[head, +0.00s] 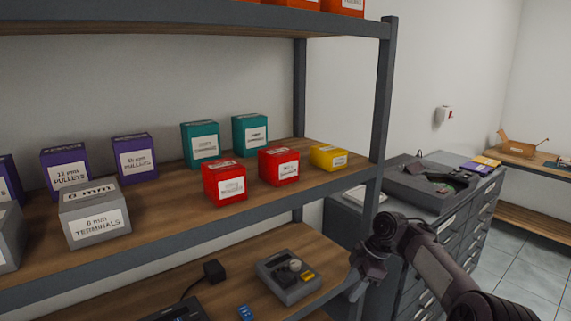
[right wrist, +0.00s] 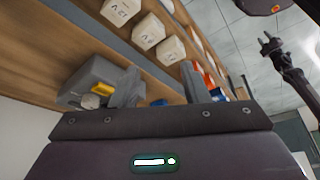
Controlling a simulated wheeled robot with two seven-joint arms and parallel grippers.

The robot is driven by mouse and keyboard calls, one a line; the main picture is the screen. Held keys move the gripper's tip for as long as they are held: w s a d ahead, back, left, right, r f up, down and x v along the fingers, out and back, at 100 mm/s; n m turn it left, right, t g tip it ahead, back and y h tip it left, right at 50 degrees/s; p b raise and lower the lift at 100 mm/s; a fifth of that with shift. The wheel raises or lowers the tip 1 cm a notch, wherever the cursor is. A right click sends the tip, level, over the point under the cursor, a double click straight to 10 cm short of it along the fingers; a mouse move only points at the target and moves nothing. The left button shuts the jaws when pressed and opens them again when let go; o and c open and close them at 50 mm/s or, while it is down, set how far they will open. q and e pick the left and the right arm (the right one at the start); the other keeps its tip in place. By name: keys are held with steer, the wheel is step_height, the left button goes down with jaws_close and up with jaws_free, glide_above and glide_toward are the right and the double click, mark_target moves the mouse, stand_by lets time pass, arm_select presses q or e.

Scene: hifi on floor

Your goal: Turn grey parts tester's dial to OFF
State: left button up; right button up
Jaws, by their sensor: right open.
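The grey parts tester (head: 275,284) sits on the lower wooden shelf, near its right end. Its pale round dial (head: 295,265) is on the top face, next to a yellow part (head: 308,275). The dial's setting is too small to read. My right gripper (head: 357,288) is open, to the right of the tester beside the shelf's end, and apart from it. In the right wrist view the tester (right wrist: 92,73) shows at left, with its dial (right wrist: 90,102) beyond the finger on that side. Nothing is between the fingers.
The rack's grey upright (head: 383,100) and middle shelf (head: 170,228), bearing several labelled boxes, stand above and near the arm. A black adapter (head: 214,271) and a blue item (head: 245,313) lie left of the tester. A grey drawer cabinet (head: 455,215) stands behind the arm.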

steer(key=s+d+f+m, duration=0.1)
steer(key=s+f+m, duration=0.15)
steer(key=f, duration=0.65)
steer(key=s+d+f+m+b, duration=0.1)
steer(key=s+f+m, duration=0.15)
steer(key=f, duration=0.65)
steer(key=s+d+f+m, duration=0.15)
steer(key=s+f, duration=0.25)
steer(key=f, duration=0.5)
steer(key=s+d+f+m+h, duration=0.15)
steer(key=s+f+m, duration=0.25)
steer(key=s+f, duration=0.95)
arm_select(q)
steer(key=w+f+b, duration=0.1)
steer(key=f+b, duration=0.1)
steer(key=f, duration=0.1)
steer(key=shift+w, duration=0.35)
arm_select(e)
steer(key=s+f+m+h, duration=0.1)
steer(key=s+f, duration=0.4)
steer(key=s, duration=0.7)
steer(key=s+f+m+t+h, duration=0.1)
steer(key=s+f+m, duration=0.1)
steer(key=s+f, duration=0.4)
steer(key=s+f+m+h, duration=0.1)
steer(key=s+f, duration=0.4)
steer(key=s, duration=1.2)
steer(key=shift+s+d+f+m, duration=0.2)
steer(key=shift+s+f+m, duration=0.15)
steer(key=shift+m, duration=0.5)
